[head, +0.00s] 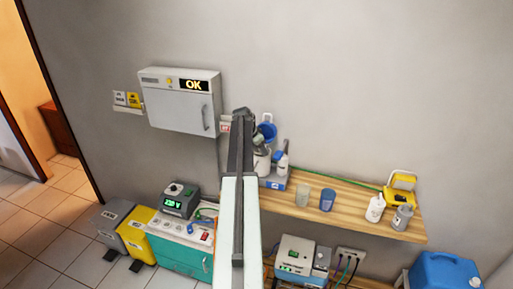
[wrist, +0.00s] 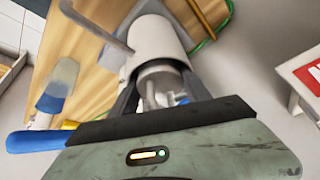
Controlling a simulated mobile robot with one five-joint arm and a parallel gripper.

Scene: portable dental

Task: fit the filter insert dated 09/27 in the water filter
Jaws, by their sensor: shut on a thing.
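In the wrist view my gripper (wrist: 160,98) is shut on a pale grey cylindrical piece (wrist: 162,75). A wider white cylinder (wrist: 155,42) lies directly beyond it, with a grey bar at its left. I cannot tell whether the two are one thing or only touch. No date is readable on the held piece. In the head view my arm hides most of the gripper, whose end is near a blue cup-like part (head: 267,132) by the wall. A white body (head: 262,163) shows just below it, partly behind my arm. I cannot tell surely which part is the water filter.
A wooden shelf (head: 345,215) carries a beige cup (head: 302,197), a blue cup (head: 327,200), a white bottle (head: 375,208) and a grey container (head: 402,218). A white wall cabinet (head: 180,103) reading OK hangs left of my arm. A green cord runs along the wall.

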